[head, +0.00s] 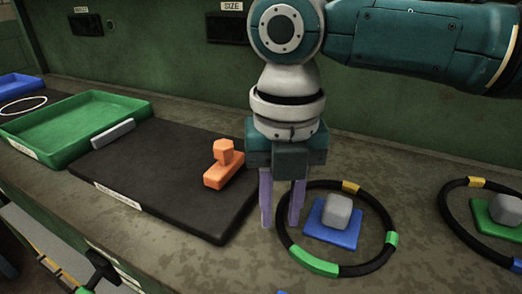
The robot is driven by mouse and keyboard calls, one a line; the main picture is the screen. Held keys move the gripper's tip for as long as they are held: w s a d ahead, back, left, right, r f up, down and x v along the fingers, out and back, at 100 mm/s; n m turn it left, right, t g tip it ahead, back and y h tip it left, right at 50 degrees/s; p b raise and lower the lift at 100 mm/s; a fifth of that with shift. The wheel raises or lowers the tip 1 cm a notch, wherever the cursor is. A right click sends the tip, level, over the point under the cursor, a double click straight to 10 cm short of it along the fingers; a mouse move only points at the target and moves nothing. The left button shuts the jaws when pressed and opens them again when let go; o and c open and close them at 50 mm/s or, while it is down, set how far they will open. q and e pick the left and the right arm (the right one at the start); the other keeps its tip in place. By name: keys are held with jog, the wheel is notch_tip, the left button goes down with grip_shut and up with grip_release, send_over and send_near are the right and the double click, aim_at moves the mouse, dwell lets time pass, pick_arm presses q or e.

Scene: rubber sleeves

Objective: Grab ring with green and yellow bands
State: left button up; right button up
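A black ring (343,271) with green bands and a yellow band lies on the worktop, around a blue block (333,236) with a grey knob (341,212) on top. My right gripper (281,222) points down at the ring's left side. Its two purple fingers are apart, with a stretch of the ring's left edge showing between them. I cannot tell how far down the fingers reach or whether they touch the ring. My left gripper is not in view.
A dark mat (150,185) holds an orange piece (224,170). A green tray (75,120) stands at the left. A green wall (400,125) rises behind.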

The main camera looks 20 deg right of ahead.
jog(key=shift+f, duration=0.55)
grip_shut()
dwell(1.0)
